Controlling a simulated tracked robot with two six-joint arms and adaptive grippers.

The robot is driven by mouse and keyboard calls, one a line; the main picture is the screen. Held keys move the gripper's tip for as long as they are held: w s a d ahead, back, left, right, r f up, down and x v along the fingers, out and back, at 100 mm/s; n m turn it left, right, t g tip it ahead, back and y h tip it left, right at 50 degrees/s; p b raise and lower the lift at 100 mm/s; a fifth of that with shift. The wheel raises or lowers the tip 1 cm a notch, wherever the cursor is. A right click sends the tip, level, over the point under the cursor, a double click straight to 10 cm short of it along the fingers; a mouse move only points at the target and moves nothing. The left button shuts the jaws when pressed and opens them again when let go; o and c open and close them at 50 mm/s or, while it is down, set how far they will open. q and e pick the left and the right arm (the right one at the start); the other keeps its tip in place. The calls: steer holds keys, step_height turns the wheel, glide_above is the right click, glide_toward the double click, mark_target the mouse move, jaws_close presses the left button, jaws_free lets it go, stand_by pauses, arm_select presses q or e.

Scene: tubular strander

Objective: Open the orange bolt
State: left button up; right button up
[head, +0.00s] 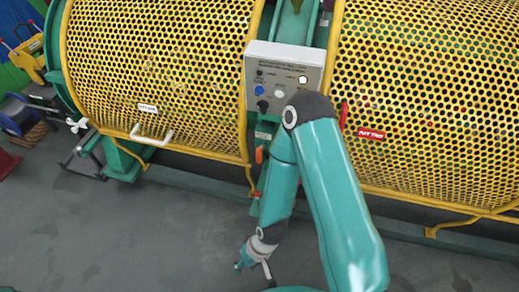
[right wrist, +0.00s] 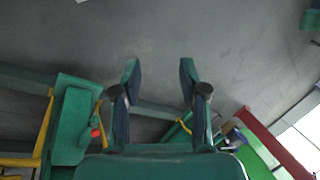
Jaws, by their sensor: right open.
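A small orange part (head: 259,155), which looks like the orange bolt, shows on the green frame between the two yellow mesh guards, below the control box. A second small red-orange part (head: 257,194) sits lower, partly hidden by my right arm. In the right wrist view an orange-red knob-like part (right wrist: 95,132) is on a green post at the left; I cannot tell which of the two it is. My right gripper (head: 250,267) is low over the floor, in front of the machine and apart from these parts. Its fingers (right wrist: 159,70) are spread and empty. My left gripper is not visible.
Yellow mesh guards (head: 160,60) stand on both sides of a grey control box (head: 284,75) with buttons. A white handle (head: 151,134) juts from the left guard. A green base beam (head: 195,184) runs along the floor. The grey floor (head: 120,240) at the front left is clear.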

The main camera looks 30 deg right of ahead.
steer(key=w+d+f+m+t+h+b, duration=0.1)
steer(key=w+f+t+b, duration=0.1)
steer(key=w+b, duration=0.25)
steer(key=w+d+f+t+h+b, duration=0.2)
steer(key=w+t+b, duration=0.1)
steer(key=w, duration=0.3)
steer(key=m+t+h+b, duration=0.65)
steer(key=h+b, duration=0.85)
steer(key=b, duration=0.4)
glide_toward(261, 149)
steer(key=s+a+f, duration=0.2)
steer(key=a+f, duration=0.1)
steer(key=x, duration=1.6)
steer(key=shift+f+b, duration=0.25)
steer(key=shift+b, duration=0.05)
jaws_close()
steer(key=shift+a, duration=0.1)
